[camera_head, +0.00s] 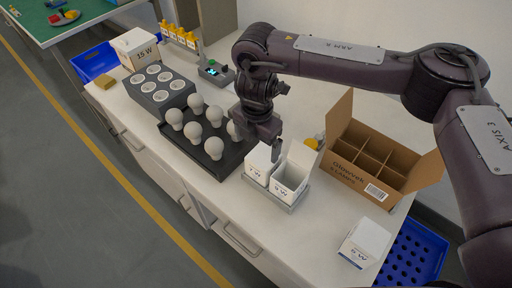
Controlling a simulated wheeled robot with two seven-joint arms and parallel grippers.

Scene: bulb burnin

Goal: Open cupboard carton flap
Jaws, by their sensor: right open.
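My right gripper (276,150) reaches down from my dark arm and is open, its tips at the top of two small white cartons in a grey holder (294,207). The left white carton (256,168) is partly hidden by the gripper, and I cannot tell whether its top is shut. The right white carton (287,182) is open at the top, with a flap standing up at its back. I see no writing that says which carton is the cupboard one. My left gripper is not in view.
A black tray (207,171) of several white bulbs stands left of the cartons. A brown divided carton (352,185) stands open at right. Another white carton (364,243) sits by the front edge near a blue crate (418,253). A grey socket block (158,101) stands behind the tray.

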